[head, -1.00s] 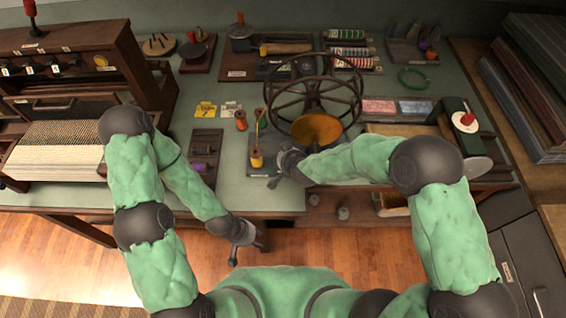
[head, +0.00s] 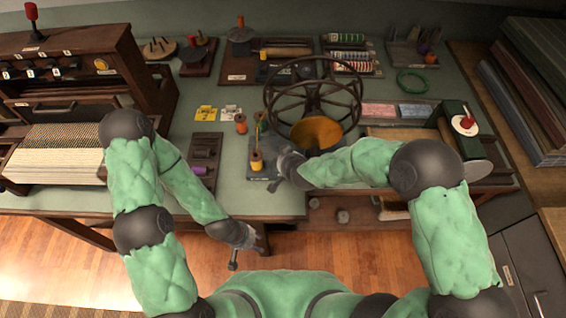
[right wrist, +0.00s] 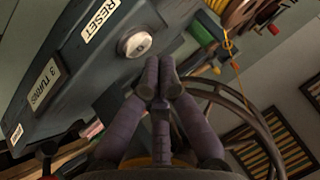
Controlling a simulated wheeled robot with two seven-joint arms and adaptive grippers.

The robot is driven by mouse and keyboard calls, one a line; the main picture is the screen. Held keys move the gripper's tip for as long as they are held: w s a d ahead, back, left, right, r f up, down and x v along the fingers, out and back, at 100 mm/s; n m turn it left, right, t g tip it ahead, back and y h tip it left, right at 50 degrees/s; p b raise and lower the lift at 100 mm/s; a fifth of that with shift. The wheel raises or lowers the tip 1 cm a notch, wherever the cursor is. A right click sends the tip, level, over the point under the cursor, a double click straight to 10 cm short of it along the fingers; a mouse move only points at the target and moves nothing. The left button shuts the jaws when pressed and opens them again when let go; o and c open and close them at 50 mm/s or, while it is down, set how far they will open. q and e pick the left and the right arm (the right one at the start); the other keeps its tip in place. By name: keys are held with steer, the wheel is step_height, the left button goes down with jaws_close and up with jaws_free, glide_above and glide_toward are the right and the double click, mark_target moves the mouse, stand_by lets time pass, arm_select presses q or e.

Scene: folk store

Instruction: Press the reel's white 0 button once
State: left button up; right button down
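The reel (head: 315,118) is a dark spoked wheel with an orange-brown disc in front, on the table. In the right wrist view, a dark box carries a RESET label (right wrist: 101,20), a 3 TURNS label (right wrist: 46,84) and the round white 0 button (right wrist: 137,43). My right gripper (right wrist: 160,72) is shut and empty, its tips close to the button; a small gap seems to show, but contact is hard to tell. It also shows in the head view (head: 277,172), left of the reel's base. My left gripper (head: 248,252) appears open and empty, off the table's front edge.
A yellow spool (head: 257,162) stands beside my right gripper. A dark tray (head: 204,160) lies left of it.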

steer(key=shift+f, duration=0.15)
stand_by(0.3)
steer(key=shift+f+b, duration=0.25)
steer(key=shift+b, duration=0.1)
steer(key=shift+f+b, duration=0.35)
steer(key=shift+f, duration=0.15)
stand_by(0.6)
stand_by(0.3)
steer(key=shift+r+p, duration=0.85)
steer(key=shift+r, duration=0.05)
step_height(320, 180, up, 5)
steer(key=p, duration=0.4)
steer(key=shift+p, duration=0.35)
